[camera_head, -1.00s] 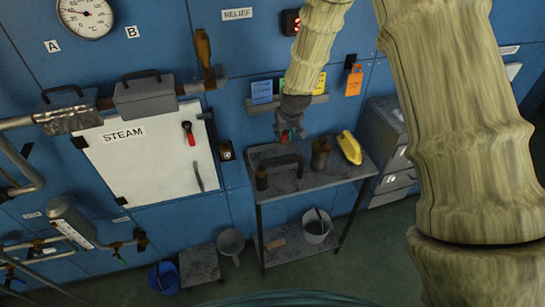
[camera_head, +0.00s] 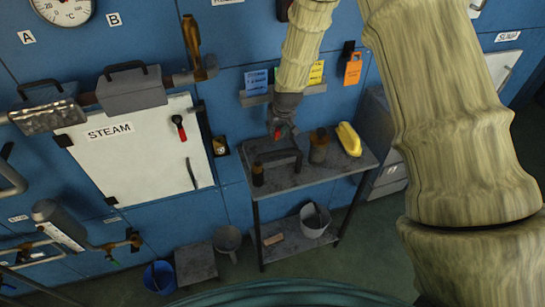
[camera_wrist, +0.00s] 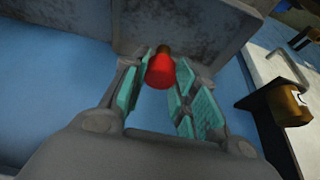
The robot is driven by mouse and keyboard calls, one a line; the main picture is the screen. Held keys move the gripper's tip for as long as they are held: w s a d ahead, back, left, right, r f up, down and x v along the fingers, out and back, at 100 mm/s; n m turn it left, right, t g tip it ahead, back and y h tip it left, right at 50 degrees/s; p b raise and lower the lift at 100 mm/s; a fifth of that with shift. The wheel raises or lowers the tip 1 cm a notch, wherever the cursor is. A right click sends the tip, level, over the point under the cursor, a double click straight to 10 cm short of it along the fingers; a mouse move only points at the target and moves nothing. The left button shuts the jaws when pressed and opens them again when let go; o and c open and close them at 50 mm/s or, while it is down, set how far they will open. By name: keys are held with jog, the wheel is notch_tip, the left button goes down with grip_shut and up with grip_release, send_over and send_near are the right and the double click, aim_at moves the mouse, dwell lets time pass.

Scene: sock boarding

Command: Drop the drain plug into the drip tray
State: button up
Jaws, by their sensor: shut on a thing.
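My gripper (camera_head: 281,132) is in front of the wall, over the back left of the grey bench (camera_head: 330,174). In the wrist view its teal-padded fingers (camera_wrist: 158,88) are closed around a red plug (camera_wrist: 161,72) with a brownish end pointing away. The plug also shows as a small red spot in the head view (camera_head: 278,135). Grey metal faces (camera_wrist: 190,28) stand just beyond the plug; I cannot tell whether they belong to the drip tray. No tray is clearly recognisable in the head view.
The bench carries a dark handle (camera_head: 280,154), a brown pot (camera_head: 319,146) and a yellow object (camera_head: 348,139). A white STEAM panel (camera_head: 140,158) is on the left wall.

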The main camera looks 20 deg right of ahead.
jog(key=shift+f, duration=0.5)
jog(key=o, duration=1.1)
jog(key=shift+v, duration=6)
jog(key=shift+s, duration=0.1)
